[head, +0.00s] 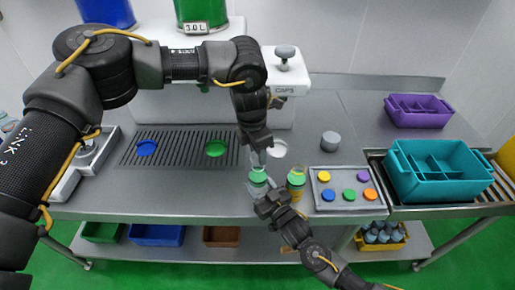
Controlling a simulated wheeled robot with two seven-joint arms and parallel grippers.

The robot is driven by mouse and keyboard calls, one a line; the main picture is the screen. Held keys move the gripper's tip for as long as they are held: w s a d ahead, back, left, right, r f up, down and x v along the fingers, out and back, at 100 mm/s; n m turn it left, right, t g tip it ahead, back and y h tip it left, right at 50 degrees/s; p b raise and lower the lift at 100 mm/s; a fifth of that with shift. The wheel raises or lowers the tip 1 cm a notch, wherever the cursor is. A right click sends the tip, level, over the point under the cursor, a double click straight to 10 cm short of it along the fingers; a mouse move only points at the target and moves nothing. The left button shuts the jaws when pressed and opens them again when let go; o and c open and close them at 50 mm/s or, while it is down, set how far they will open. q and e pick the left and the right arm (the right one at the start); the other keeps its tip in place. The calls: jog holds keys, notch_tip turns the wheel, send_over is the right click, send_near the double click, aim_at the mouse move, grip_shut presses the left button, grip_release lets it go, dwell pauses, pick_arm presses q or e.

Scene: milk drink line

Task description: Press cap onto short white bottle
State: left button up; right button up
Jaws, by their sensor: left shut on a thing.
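A short whitish bottle (257,187) stands near the front edge of the counter, with a green cap (258,174) at its top. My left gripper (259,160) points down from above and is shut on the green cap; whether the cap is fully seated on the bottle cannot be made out. My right gripper (263,199) comes from the lower right and is at the bottle's lower body, partly covering it. Its fingers are too small and overlapped to tell whether they are closed.
Another bottle with a green top (296,180) stands close to the right. Beside it lies a tray (316,198) of coloured caps. A grey round piece (331,141) stands behind it. A teal crate (438,185) and a purple crate (417,119) are at the right. The left front counter is clear.

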dwell(0.3)
pick_arm(q)
jog(key=shift+f, duration=0.85)
jog(key=shift+f, duration=0.6)
jog(key=o, duration=1)
notch_tip(320, 180, up, 12)
jog(key=a, duration=0.1)
jog(key=shift+s+a, duration=0.15)
jog(key=shift+s, duration=0.15)
jog(key=shift+f, duration=0.1)
